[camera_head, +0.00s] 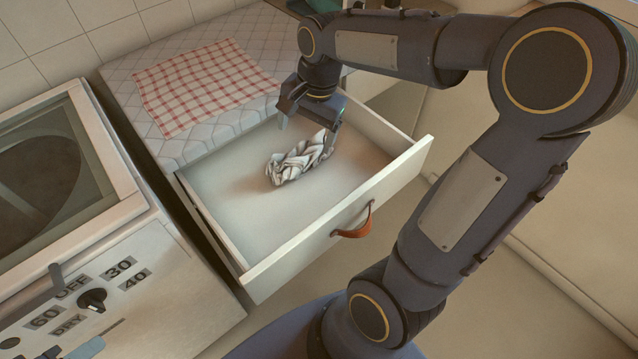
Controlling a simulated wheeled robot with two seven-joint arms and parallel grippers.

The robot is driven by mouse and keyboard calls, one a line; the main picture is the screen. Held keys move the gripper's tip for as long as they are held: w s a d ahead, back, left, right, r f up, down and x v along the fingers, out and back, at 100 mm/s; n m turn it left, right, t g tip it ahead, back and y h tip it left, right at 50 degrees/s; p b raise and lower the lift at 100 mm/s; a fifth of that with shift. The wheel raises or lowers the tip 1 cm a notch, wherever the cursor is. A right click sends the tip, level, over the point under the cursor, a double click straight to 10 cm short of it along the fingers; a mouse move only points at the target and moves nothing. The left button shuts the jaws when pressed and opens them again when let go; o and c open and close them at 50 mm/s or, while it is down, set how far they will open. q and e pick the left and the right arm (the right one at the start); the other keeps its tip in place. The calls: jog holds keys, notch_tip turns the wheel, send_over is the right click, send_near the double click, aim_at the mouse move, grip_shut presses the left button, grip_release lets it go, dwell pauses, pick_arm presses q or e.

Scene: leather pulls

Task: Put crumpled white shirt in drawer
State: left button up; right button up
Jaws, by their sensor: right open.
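The crumpled white shirt (292,164), with dark stripes or folds, lies inside the open drawer (235,215), towards its middle. The drawer is pulled out and has a brown leather pull (354,224) on its front. My right gripper (308,136) is over the drawer, open, with its fingers pointing down. One finger is by the right end of the shirt and the other is above and left of it. I cannot tell whether the finger at the right touches the cloth. My left gripper is not in view.
A red-and-white checked cloth (205,85) lies on the quilted white top (120,75) above the drawer. A machine with a round window and a dial (92,299) stands at the left. The drawer's front left area is bare.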

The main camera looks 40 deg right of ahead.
jog(key=s+a+n+t, duration=0.1)
jog(key=s+a+n, duration=0.1)
jog(key=s, duration=0.3)
jog(key=s+a+n+t+y, duration=0.1)
jog(key=s+a+n, duration=0.2)
jog(key=s+n, duration=0.2)
jog(key=s+a+n+t+y, duration=0.1)
jog(key=s+a+n+t, duration=0.1)
jog(key=s+n, duration=0.2)
jog(key=shift+s+a, duration=0.3)
jog(key=shift+s, duration=0.9)
jog(key=shift+r, duration=0.1)
notch_tip(320, 180, up, 7)
jog(key=p, duration=0.7)
